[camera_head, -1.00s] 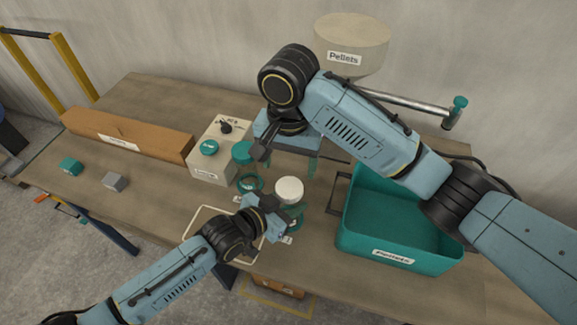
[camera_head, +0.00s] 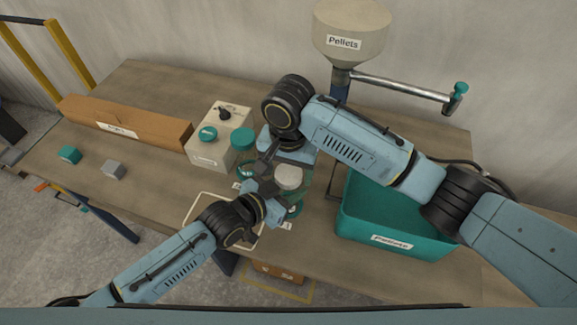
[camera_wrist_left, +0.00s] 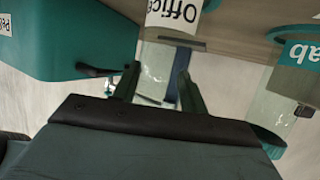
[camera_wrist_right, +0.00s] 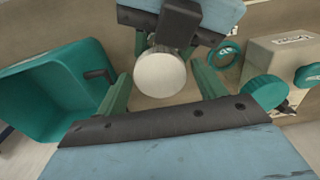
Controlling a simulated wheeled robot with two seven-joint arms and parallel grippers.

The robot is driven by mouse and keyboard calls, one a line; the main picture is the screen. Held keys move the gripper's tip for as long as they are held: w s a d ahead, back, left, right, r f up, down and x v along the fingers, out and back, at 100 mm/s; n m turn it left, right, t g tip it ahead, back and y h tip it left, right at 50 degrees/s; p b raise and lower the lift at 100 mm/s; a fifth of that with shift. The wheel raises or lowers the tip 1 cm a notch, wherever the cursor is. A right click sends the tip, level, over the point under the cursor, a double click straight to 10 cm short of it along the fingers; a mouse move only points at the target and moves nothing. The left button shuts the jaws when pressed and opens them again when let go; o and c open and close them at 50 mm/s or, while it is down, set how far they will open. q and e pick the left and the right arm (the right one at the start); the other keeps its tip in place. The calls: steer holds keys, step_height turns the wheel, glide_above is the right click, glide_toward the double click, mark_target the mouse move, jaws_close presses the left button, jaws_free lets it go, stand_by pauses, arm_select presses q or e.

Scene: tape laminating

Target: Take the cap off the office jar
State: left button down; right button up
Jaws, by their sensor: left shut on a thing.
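The office jar is a clear jar with a white cap (camera_head: 288,177). In the left wrist view its "Office" label (camera_wrist_left: 174,12) and glass body (camera_wrist_left: 157,66) show upside down. My left gripper (camera_wrist_left: 158,66) is shut on the jar's body; it also shows in the head view (camera_head: 268,196). My right gripper (camera_wrist_right: 163,88) is open, with its fingers on either side of the white cap (camera_wrist_right: 160,75) and a gap on each side. In the head view the right gripper's fingertips are partly hidden near the cap.
A teal pellets bin (camera_head: 390,240) is on the right. A long cardboard box (camera_head: 120,124) lies at the back left.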

steer(key=c, duration=0.9)
steer(key=shift+n, duration=1.7)
steer(key=o, duration=1.1)
steer(key=shift+c, duration=0.2)
steer(key=shift+r, duration=0.1)
